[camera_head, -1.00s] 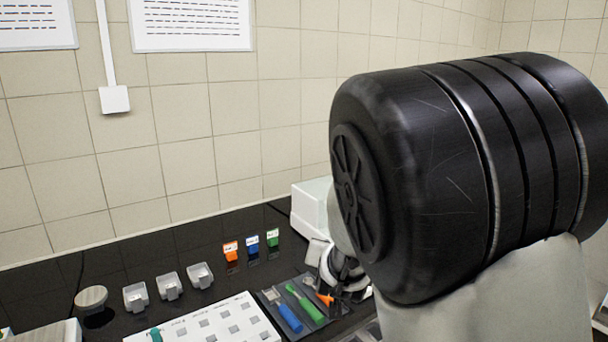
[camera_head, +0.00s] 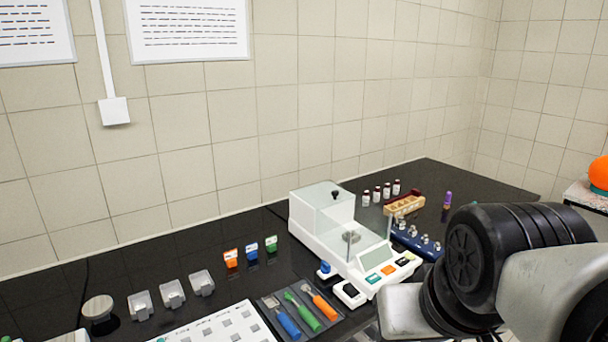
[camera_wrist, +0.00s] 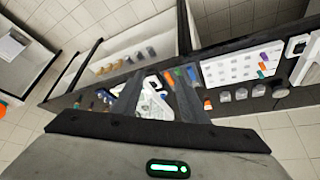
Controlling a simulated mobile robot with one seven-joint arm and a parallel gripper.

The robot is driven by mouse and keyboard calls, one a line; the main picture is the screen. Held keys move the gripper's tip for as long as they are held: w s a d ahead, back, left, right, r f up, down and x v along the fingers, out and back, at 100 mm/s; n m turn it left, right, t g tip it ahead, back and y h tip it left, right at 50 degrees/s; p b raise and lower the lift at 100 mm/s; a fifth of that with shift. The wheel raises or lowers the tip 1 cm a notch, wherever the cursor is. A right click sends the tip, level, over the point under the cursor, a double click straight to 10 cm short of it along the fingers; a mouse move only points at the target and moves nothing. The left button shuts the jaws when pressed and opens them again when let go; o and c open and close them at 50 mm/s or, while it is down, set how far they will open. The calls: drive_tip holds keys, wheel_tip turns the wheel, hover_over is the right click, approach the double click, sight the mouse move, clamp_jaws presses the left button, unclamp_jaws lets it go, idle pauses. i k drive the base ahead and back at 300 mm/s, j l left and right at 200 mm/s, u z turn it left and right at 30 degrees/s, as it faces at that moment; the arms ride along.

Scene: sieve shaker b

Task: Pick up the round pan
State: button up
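A round, flat, grey metal piece (camera_head: 98,307) rests on the black bench at the lower left in the head view. A small round metal plate (camera_head: 351,237) also shows inside the glass-sided balance (camera_head: 322,222). I cannot tell for certain which of these is the round pan. In the wrist view my gripper (camera_wrist: 154,82) has its two dark fingers apart, with nothing held between them. The balance (camera_wrist: 152,106) shows in the gap beyond them. In the head view my arm is at the lower right and the gripper's fingers are not visible.
A white sheet with grey squares (camera_head: 225,326) and a tray with coloured-handled tools (camera_head: 300,312) lie near the front edge. Small bottles (camera_head: 376,194) and a wooden rack (camera_head: 404,205) stand right of the balance.

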sight(98, 307)
drive_tip(key=u, duration=1.6)
drive_tip(key=z, duration=1.55)
drive_tip(key=j+u, duration=0.2)
drive_tip(key=j, duration=0.35)
drive_tip(key=i+j+u, duration=0.15)
drive_tip(key=j, duration=0.35)
drive_tip(key=j+u, duration=0.2)
drive_tip(key=j, duration=0.35)
drive_tip(key=i, duration=0.05)
